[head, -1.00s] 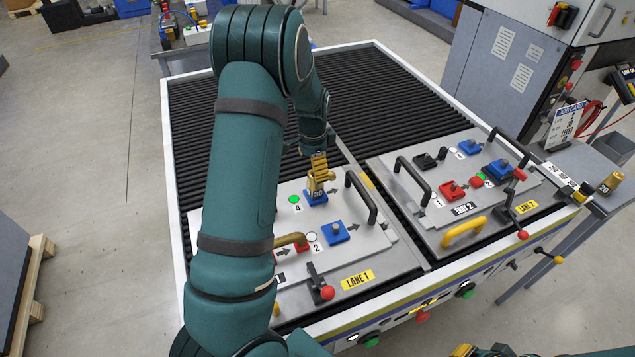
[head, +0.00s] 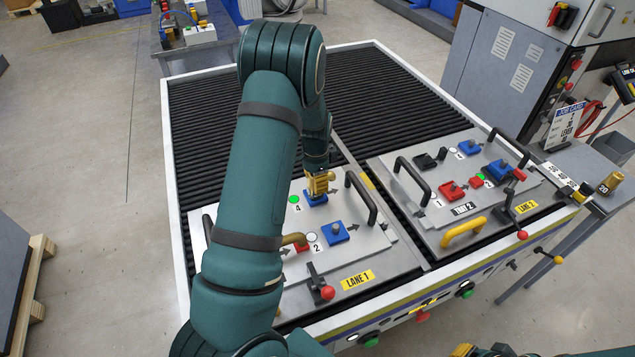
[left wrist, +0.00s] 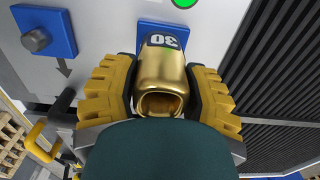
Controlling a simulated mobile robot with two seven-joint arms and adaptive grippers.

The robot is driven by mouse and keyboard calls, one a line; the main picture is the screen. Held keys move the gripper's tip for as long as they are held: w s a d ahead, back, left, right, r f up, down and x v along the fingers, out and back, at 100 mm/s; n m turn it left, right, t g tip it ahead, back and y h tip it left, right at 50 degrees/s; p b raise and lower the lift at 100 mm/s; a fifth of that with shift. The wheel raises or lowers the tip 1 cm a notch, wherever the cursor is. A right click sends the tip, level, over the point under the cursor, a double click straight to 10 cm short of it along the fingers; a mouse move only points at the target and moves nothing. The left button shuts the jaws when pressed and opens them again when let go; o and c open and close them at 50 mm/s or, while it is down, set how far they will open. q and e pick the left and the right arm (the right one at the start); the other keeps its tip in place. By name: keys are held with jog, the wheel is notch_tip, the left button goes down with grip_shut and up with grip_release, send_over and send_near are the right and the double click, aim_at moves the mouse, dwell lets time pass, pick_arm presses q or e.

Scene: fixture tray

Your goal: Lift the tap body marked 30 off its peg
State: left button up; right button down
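The brass tap body marked 30 (left wrist: 162,75) stands over a blue base (left wrist: 158,28) in the left wrist view, its open end facing the camera. In the head view my left gripper (head: 319,183) is down over that blue base (head: 316,198) on the lane 1 plate and mostly hides the tap body. In the left wrist view its two yellow fingers (left wrist: 162,88) stand on either side of the tap body, very close to it. I cannot tell whether they press on it. The peg is hidden. Only a bit of my right gripper (head: 463,350) shows at the bottom edge.
A second blue base with a grey peg (head: 337,231) sits to the front right. A black handle (head: 362,197) rises close by on the right. The lane 2 plate (head: 415,210) lies farther right. A brass part marked 20 (head: 610,184) stands on the side table.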

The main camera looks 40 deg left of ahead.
pick_arm(q)
jog(key=shift+w+r, duration=0.1)
jog(key=shift+r, duration=0.05)
notch_tip(320, 180, up, 10)
dwell(0.6)
